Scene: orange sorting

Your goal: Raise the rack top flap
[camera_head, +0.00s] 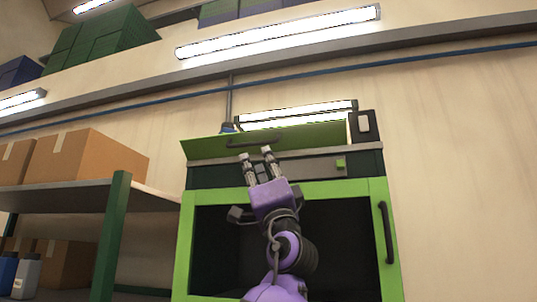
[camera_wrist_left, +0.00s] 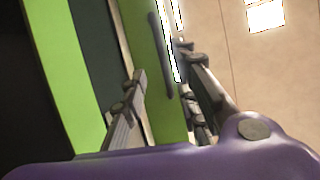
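The rack (camera_head: 320,189) has a bright green front frame around a dark open cavity. Its top flap (camera_head: 310,137) is a green panel along the upper front, tilted, with a dark bar handle (camera_head: 252,142). My left gripper (camera_head: 254,153) is in front of the flap, its two fingers apart and pointing up near the handle. In the left wrist view the flap (camera_wrist_left: 146,45) and its handle (camera_wrist_left: 159,55) show between the open fingers. I cannot tell whether the fingers touch the flap. My right gripper is not in view.
A shelf (camera_head: 150,200) with cardboard boxes (camera_head: 75,158) stands to the left, its dark green post close to the rack. A dark vertical handle (camera_head: 386,232) is on the rack's right side. The wall right of the rack is clear.

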